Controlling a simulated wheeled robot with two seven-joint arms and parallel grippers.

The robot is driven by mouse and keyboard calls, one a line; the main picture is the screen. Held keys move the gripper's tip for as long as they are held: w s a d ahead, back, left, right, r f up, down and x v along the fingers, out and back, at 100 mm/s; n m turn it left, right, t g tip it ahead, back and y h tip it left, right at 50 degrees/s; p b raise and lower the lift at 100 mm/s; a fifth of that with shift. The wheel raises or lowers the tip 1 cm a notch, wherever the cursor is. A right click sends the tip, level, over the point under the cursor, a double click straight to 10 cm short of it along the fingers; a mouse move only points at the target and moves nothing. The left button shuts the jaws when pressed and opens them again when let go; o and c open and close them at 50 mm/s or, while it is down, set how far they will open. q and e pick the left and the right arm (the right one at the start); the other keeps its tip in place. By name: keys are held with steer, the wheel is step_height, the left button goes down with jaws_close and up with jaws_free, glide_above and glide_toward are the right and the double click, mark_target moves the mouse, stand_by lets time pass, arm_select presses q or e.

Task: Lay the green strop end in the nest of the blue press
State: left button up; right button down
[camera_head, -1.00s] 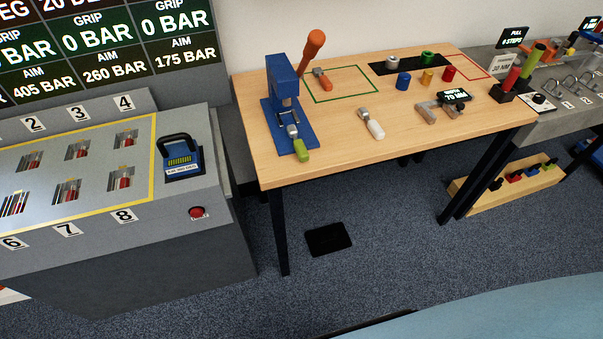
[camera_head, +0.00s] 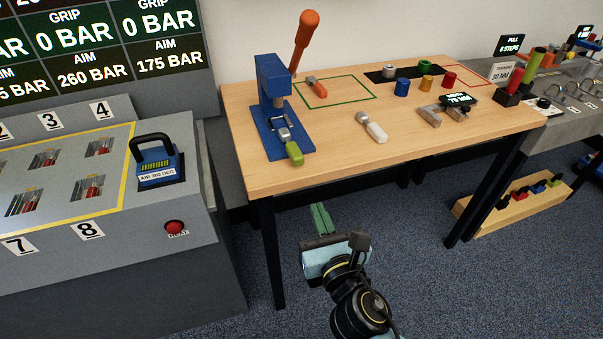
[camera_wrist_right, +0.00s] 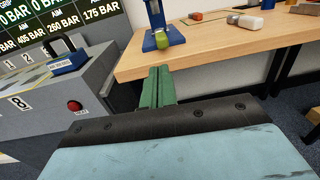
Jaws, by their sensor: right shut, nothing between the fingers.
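The blue press (camera_head: 272,87) stands at the left end of the wooden table, with an orange lever raised above it. The green strop end (camera_head: 294,153) lies at the front of the press base. Its metal eye points back toward the press column, and its green part reaches the base's front edge. I cannot tell whether the eye sits in the nest. The strop end also shows in the right wrist view (camera_wrist_right: 162,40). My right gripper (camera_head: 321,212) is shut and empty, in front of and below the table edge, apart from the strop end. My left gripper is not in view.
An orange-ended strop end (camera_head: 316,87) lies in a green outline, and a white-ended one (camera_head: 376,130) lies nearer the front. A grey gauge (camera_head: 430,115) and several coloured cylinders stand to the right. A grey cabinet (camera_head: 190,255) stands left of the table.

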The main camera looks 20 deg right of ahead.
glide_toward(298, 161)
steer(key=w, duration=0.5)
steer(key=shift+w+b, duration=0.35)
steer(key=shift+b, duration=0.05)
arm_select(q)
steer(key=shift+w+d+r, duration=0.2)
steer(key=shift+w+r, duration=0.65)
arm_select(e)
steer(key=shift+w, duration=0.6)
